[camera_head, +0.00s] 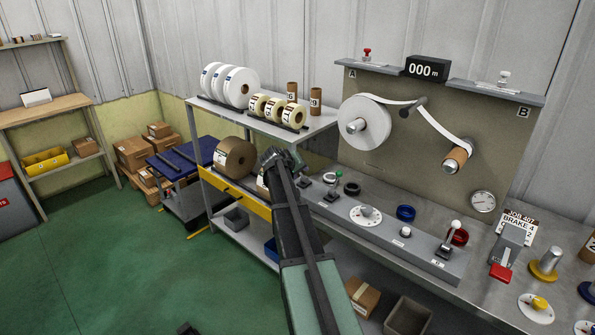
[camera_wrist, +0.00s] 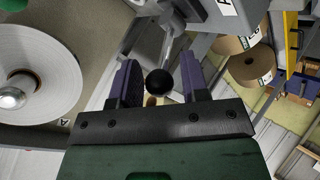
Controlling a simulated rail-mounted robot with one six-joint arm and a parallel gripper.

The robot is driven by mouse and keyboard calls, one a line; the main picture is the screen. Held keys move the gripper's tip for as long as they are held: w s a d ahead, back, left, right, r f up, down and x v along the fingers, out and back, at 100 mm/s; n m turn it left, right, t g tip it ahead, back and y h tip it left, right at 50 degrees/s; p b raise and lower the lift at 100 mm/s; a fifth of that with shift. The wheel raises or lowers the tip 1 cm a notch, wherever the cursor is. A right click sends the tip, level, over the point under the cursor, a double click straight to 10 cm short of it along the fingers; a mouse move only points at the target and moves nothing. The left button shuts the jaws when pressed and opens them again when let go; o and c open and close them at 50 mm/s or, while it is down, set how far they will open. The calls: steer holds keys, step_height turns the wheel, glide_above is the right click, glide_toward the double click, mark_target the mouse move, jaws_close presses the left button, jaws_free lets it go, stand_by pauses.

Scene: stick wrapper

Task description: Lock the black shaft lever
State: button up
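The black shaft lever shows in the wrist view as a round black knob (camera_wrist: 158,82) on a pale metal stem that runs up to a grey housing. My gripper (camera_wrist: 157,60) is open, with one purple finger on each side of the knob. The knob lies between the fingers; narrow gaps seem to show, and contact is not clear. In the head view my gripper (camera_head: 280,157) is over the left end of the grey control console (camera_head: 390,233). There, my arm hides the black knob.
A brown paper roll (camera_head: 235,158) sits close left of my gripper. A large white roll (camera_head: 364,122) hangs on the back panel. A shelf with rolls (camera_head: 312,130) is above and behind.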

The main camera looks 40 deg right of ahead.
steer(key=shift+o, duration=0.7)
steer(key=shift+s+a+r+p, duration=0.1)
steer(key=shift+a+r+p, duration=0.15)
steer(key=shift+r+p, duration=0.05)
steer(key=p+v, duration=0.6)
steer(key=v, duration=0.4)
steer(key=shift+f, duration=0.1)
